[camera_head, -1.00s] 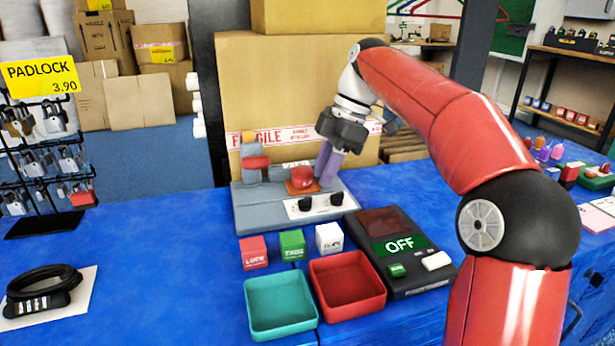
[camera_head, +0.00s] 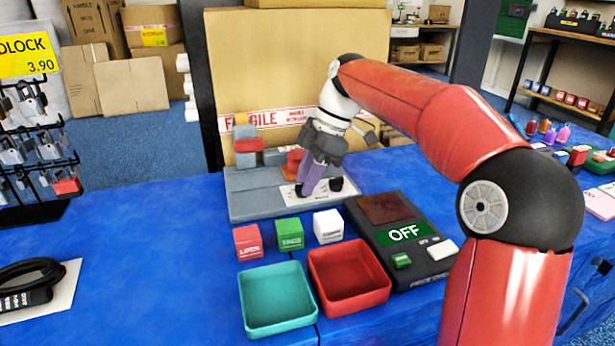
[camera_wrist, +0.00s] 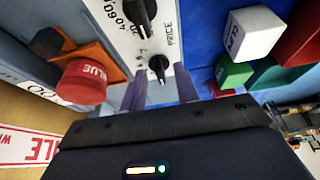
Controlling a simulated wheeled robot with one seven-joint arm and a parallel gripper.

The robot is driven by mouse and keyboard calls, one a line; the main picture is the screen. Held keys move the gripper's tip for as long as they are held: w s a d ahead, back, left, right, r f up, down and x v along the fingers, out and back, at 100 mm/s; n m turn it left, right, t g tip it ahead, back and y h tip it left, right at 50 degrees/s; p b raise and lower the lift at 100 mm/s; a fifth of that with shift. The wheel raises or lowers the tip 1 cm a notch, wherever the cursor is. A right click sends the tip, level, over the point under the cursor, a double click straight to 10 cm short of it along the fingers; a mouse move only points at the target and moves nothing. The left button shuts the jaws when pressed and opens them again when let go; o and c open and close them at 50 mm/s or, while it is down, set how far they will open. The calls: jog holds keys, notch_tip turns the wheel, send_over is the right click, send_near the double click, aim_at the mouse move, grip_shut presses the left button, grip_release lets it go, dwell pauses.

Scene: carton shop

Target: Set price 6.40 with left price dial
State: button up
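The price panel (camera_head: 290,196) is a white plate on the front of a grey machine. The right dial (camera_head: 336,184) is black; the left dial is mostly hidden behind my gripper (camera_head: 308,190). In the wrist view, the left price dial (camera_wrist: 158,66) is a small black knob beside the word PRICE, just beyond the gap between my purple fingertips (camera_wrist: 160,88). The fingers are apart, with nothing visibly clamped. I cannot tell whether they touch the knob. The larger-looking right dial (camera_wrist: 138,12) is at the top, with numbers beside it. The left dial's setting is unreadable.
A red glue cap (camera_wrist: 84,82) is close to my gripper's left in the wrist view. Red (camera_head: 248,243), green (camera_head: 289,234) and white (camera_head: 328,227) blocks stand before the machine, with teal (camera_head: 275,298) and red (camera_head: 348,278) trays nearer. A device reading OFF (camera_head: 403,234) is at the right.

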jog(key=shift+c, duration=0.4)
grip_shut()
